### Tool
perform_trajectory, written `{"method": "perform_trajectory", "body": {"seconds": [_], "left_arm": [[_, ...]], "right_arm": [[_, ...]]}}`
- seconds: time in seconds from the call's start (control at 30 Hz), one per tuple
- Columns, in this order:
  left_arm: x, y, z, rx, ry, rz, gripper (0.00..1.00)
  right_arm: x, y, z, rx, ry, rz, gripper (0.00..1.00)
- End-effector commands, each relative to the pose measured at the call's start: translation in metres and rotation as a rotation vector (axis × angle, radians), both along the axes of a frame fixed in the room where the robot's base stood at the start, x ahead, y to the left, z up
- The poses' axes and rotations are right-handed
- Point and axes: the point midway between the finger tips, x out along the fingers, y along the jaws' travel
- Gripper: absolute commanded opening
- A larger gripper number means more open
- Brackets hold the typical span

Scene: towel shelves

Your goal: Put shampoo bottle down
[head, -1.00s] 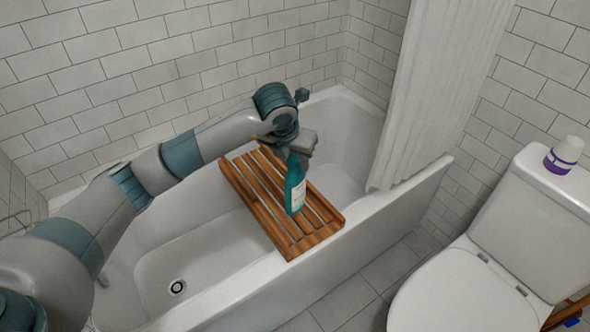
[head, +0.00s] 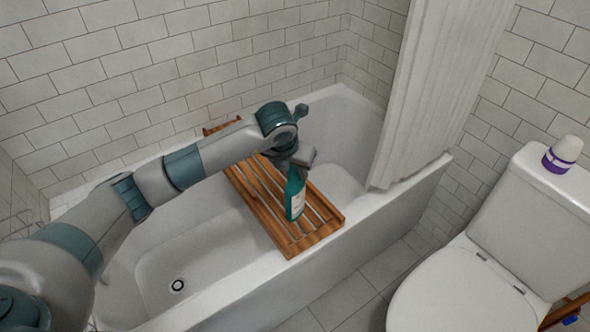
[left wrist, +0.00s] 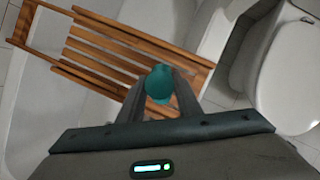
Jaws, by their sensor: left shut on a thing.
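The teal shampoo bottle (head: 294,198) with a pale label is upright at the wooden slatted tray (head: 325,232) that lies across the bathtub. I cannot tell whether its base touches the slats. My left gripper (head: 293,172) is shut on the upper part of the bottle, coming in from behind it. In the left wrist view the bottle's round teal top (left wrist: 160,84) sits between the fingers of the gripper (left wrist: 158,98), with the tray (left wrist: 95,45) beyond. My right gripper is not in view.
The white bathtub (head: 215,250) surrounds the tray, with a shower curtain (head: 440,90) to the right. A toilet (head: 470,285) stands at right, with a white and purple bottle (head: 562,155) on its tank. Slats beside the teal bottle are free.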

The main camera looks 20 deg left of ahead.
Motion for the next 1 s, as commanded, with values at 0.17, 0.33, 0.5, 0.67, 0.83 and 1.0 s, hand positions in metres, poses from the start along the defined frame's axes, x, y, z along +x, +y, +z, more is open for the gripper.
{"method": "perform_trajectory", "body": {"seconds": [0.17, 0.33, 0.5, 0.67, 0.83, 1.0], "left_arm": [[0.000, 0.000, -0.001, -0.001, -0.002, 0.000, 0.00], [0.000, 0.000, -0.001, 0.000, 0.000, 0.000, 0.50], [0.000, 0.000, -0.001, 0.000, 0.000, 0.000, 0.50], [0.000, 0.000, 0.000, 0.000, 0.000, 0.000, 0.50], [-0.002, 0.000, 0.007, -0.001, -0.002, 0.000, 0.50], [-0.010, 0.001, 0.028, -0.002, -0.004, -0.002, 0.50]], "right_arm": [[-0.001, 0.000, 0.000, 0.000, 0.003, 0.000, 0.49], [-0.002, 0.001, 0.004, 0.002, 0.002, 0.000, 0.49], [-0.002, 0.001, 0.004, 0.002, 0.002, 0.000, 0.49], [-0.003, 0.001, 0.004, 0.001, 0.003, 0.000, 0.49], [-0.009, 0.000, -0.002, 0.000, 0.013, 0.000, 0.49], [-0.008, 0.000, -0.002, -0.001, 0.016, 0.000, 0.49]]}}
